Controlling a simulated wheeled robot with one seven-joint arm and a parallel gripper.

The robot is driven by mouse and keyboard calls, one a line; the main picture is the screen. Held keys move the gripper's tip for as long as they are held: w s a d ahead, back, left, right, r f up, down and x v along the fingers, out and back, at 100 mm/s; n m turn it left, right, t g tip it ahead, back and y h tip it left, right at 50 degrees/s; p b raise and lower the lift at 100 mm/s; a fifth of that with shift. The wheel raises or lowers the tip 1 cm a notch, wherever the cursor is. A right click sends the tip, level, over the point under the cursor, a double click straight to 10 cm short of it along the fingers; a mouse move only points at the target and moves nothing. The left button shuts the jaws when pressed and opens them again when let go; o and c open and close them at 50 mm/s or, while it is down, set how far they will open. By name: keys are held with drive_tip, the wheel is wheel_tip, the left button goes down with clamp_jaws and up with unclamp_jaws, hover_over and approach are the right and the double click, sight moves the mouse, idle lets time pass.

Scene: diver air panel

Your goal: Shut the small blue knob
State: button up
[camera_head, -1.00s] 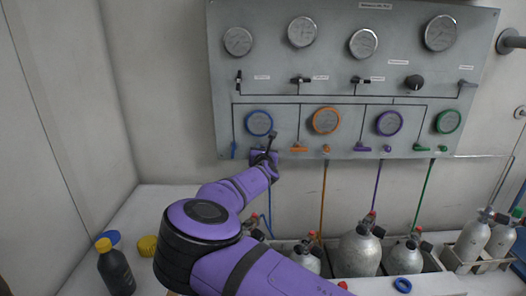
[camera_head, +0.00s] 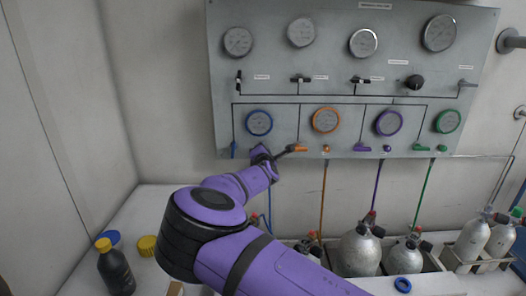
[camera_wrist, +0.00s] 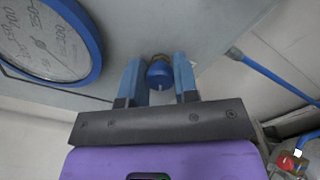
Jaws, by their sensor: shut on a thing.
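The small blue knob (camera_wrist: 160,72) sits on the grey panel, between the two blue fingers of my gripper (camera_wrist: 159,80) in the wrist view. My gripper is shut on it, one finger on each side. In the head view my gripper (camera_head: 262,156) is at the panel's lower left edge, below the blue-rimmed gauge (camera_head: 259,123), and hides the knob. The blue-rimmed gauge also shows at the left of the wrist view (camera_wrist: 45,40).
An orange lever (camera_head: 299,148) is just right of my gripper; a dark part of my wrist overlaps or nearly meets it in the picture. A blue hose (camera_wrist: 270,72) hangs nearby. Gas cylinders (camera_head: 358,250) stand below. A dark bottle (camera_head: 115,270) is at lower left.

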drive_tip(key=m, duration=0.5)
drive_tip(key=shift+m, duration=0.3)
drive_tip(key=m, duration=0.6)
drive_tip(key=shift+d, duration=0.1)
drive_tip(key=m, duration=0.5)
drive_tip(key=shift+f+m, duration=0.15)
drive_tip(key=shift+m, duration=0.25)
drive_tip(key=m, duration=0.5)
drive_tip(key=shift+m, duration=0.4)
drive_tip(key=shift+f, duration=0.1)
drive_tip(key=o, duration=0.9)
drive_tip(key=shift+o, duration=0.2)
drive_tip(key=s, duration=1)
drive_tip(key=shift+s+d, duration=0.35)
drive_tip(key=shift+s, duration=0.05)
